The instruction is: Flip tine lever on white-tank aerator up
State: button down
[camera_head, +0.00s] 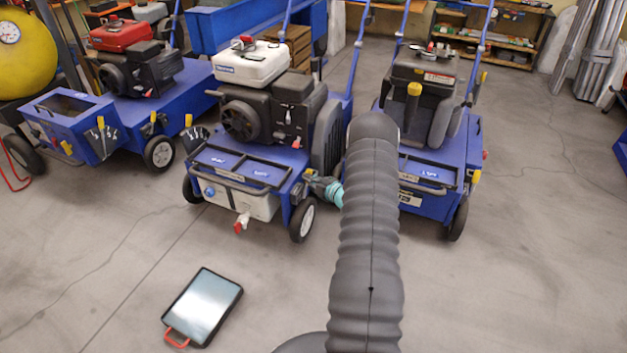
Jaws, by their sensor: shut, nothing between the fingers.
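The white-tank aerator (230,165) stands in the middle, a blue machine with a white tank (252,62) over a black engine. A yellow-knobbed lever (188,121) rises at its left side beside a dark marked plate (196,136). The knob stands above the plate; I cannot tell the lever's exact setting. My gripper (312,184) is at the aerator's front right corner, just above the right front wheel, on the opposite side from that lever. It is small in view, shut and empty. I cannot tell if it touches the machine. My arm hides part of the machine's right side.
A red-tank aerator (122,36) stands at left with similar yellow levers. A dark-topped aerator (424,75) stands at right, partly behind my arm. The floor around is mostly clear.

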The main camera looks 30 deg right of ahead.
jog(key=shift+d, duration=0.2)
dwell(0.4)
jog(key=s+a+r+p, duration=0.1)
jog(key=s+r, duration=0.3)
jog(key=s, duration=0.6)
jog(key=shift+s+a, duration=0.35)
jog(key=shift+a, duration=0.05)
dwell(0.3)
